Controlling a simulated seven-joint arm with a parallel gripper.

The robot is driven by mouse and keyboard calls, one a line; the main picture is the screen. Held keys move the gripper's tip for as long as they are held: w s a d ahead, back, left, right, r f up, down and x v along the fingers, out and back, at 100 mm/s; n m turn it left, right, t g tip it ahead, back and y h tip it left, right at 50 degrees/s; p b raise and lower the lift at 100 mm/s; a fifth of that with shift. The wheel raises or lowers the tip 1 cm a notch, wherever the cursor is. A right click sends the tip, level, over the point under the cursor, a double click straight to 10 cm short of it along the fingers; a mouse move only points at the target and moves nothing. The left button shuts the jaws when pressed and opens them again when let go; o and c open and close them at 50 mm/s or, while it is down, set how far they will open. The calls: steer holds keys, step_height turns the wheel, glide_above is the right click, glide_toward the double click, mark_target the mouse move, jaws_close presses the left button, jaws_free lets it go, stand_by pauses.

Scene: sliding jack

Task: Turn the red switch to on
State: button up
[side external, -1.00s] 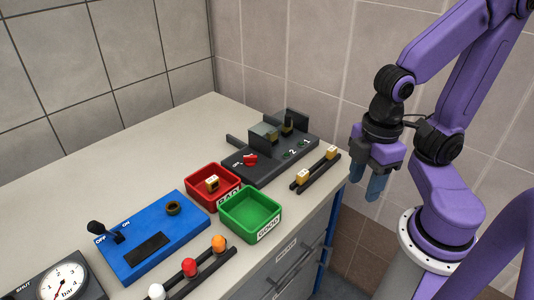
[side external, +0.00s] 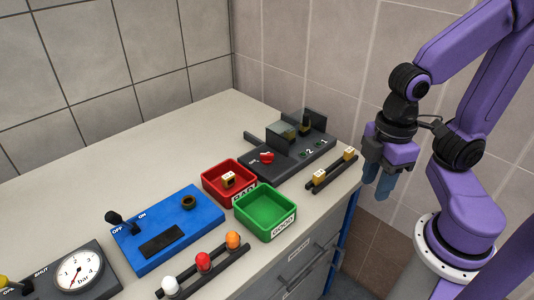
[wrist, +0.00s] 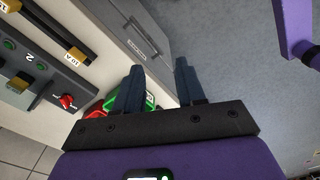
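The red switch (side external: 266,157) is a small knob on the left end of a dark grey device (side external: 290,160). An OFF label is on its left; its exact setting is too small to tell. It also shows at the left of the wrist view (wrist: 67,101). My gripper (side external: 376,188) hangs fingers down past the right edge of the counter, apart from the switch and touching nothing. In the wrist view its two blue fingers (wrist: 159,66) stand apart with nothing between them.
A black rail with yellow blocks (side external: 332,171) lies in front. A red bin (side external: 213,187), green bin (side external: 245,222), blue lever panel (side external: 190,235) and gauge (side external: 80,272) stand leftward. The counter's back is clear.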

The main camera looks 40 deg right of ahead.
steer(key=w+a+r+m, duration=0.1)
steer(key=w+a+r, duration=0.2)
steer(key=w, duration=0.7)
steer(key=r+m, duration=0.2)
glide_above(267, 154)
step_height(267, 154, down, 18)
steer(key=shift+r, duration=0.25)
jaws_close()
